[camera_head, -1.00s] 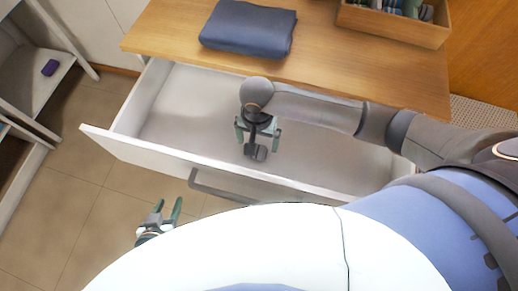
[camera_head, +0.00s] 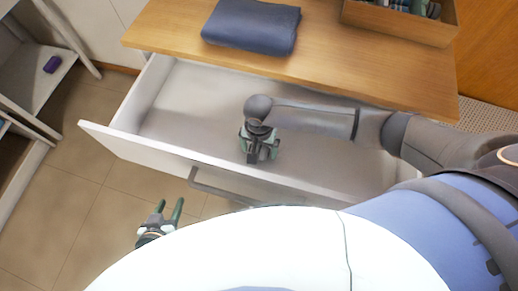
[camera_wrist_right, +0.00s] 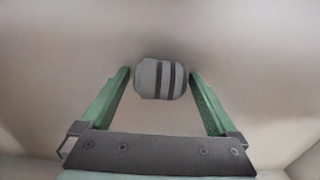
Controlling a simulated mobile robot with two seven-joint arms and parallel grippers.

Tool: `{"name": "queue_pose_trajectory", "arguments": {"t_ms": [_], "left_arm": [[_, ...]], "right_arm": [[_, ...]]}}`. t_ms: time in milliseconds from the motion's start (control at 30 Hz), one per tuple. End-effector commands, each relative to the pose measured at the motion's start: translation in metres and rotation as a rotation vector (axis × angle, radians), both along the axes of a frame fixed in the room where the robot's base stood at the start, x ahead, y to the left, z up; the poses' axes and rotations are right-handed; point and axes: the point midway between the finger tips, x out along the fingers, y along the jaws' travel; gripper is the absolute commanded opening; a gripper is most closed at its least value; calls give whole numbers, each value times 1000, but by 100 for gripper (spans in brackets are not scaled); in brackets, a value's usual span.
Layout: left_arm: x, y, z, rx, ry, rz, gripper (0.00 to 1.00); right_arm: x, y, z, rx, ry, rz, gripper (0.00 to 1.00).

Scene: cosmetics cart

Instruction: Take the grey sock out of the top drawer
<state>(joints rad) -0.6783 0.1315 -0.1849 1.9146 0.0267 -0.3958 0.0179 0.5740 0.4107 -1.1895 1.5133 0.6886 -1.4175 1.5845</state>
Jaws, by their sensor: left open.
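The top drawer (camera_head: 185,100) is pulled open below the wooden top. My right gripper (camera_head: 261,152) points down into it. In the right wrist view, the grey sock (camera_wrist_right: 160,79), rolled up with dark stripes, lies on the drawer floor between the fingertips of my right gripper (camera_wrist_right: 160,77). The fingers are apart, one on each side of the sock, with narrow gaps. In the head view my right gripper hides the sock. My left gripper (camera_head: 171,210) is open and empty, outside the drawer, in front of its front panel.
A folded dark blue cloth (camera_head: 251,27) and a wooden box (camera_head: 398,22) with several items stand on the wooden top (camera_head: 330,72). The drawer handle (camera_head: 225,194) sticks out in front. A shelf unit (camera_head: 40,75) stands at the left. The rest of the visible drawer floor looks bare.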

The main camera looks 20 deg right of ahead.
Motion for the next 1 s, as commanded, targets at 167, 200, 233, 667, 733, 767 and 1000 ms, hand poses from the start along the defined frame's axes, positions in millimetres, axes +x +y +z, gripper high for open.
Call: {"name": "queue_pose_trajectory", "arguments": {"t_ms": [167, 200, 233, 667, 733, 767, 1000], "left_arm": [[0, 0, 0, 0, 0, 0, 50], [0, 0, 0, 0, 0, 0, 50], [0, 0, 0, 0, 0, 0, 50], [0, 0, 0, 0, 0, 0, 50], [0, 0, 0, 0, -1, 0, 50], [0, 0, 0, 0, -1, 0, 50], [0, 0, 3, 0, -1, 0, 50]], "right_arm": [[0, 0, 0, 0, 0, 0, 73], [0, 0, 0, 0, 0, 0, 68], [0, 0, 0, 0, 0, 0, 65], [0, 0, 0, 0, 0, 0, 24], [0, 0, 0, 0, 0, 0, 24], [0, 0, 0, 0, 0, 0, 24], [0, 1, 9, 3, -1, 0, 24]]}}
